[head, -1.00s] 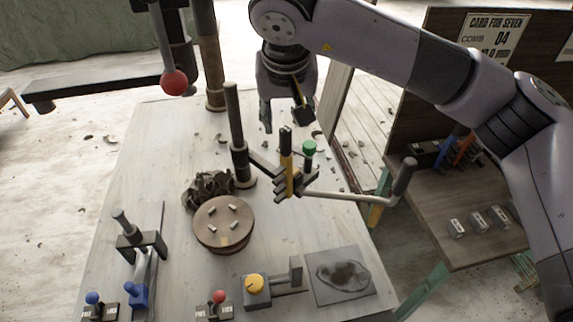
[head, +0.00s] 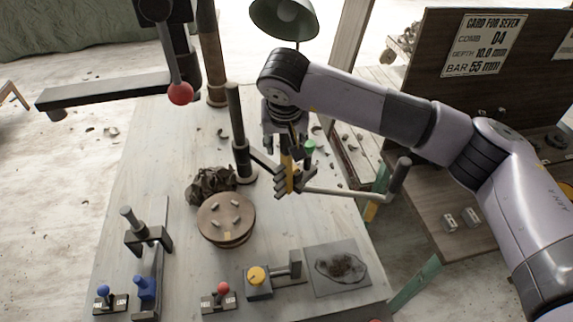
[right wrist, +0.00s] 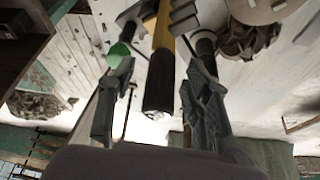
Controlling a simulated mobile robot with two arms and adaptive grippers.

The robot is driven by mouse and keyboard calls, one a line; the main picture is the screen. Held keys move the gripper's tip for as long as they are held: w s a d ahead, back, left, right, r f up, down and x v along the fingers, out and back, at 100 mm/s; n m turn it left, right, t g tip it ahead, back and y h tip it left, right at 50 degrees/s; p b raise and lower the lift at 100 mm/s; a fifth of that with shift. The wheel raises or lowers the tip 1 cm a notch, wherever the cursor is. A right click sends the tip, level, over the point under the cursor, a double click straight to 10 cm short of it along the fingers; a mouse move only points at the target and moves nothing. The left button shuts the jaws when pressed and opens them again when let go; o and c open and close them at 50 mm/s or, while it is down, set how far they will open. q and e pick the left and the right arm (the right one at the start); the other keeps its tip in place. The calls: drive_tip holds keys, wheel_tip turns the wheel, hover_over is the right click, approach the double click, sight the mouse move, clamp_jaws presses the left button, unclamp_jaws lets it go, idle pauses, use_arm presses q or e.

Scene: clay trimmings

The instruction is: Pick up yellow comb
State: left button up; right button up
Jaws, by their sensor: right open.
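The yellow comb (head: 286,164) stands upright in a dark slotted holder (head: 292,188) on the table, with a black end on top. My right gripper (head: 285,143) comes down over its top end. In the right wrist view the comb (right wrist: 161,35) runs between the two open fingers (right wrist: 160,100). Its black end points toward the palm, and a gap shows on each side. The comb's lower part is hidden in the holder. My left gripper is not in view.
A green knob (head: 309,147) stands close beside the comb. A dark post (head: 238,130) and round turntable (head: 226,219) are to the left. A bar with an upright handle (head: 398,176) extends right. A card (head: 484,45) reads comb 04.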

drive_tip(key=shift+c, duration=0.4)
clamp_jaws()
drive_tip(key=shift+r, duration=0.1)
idle(0.4)
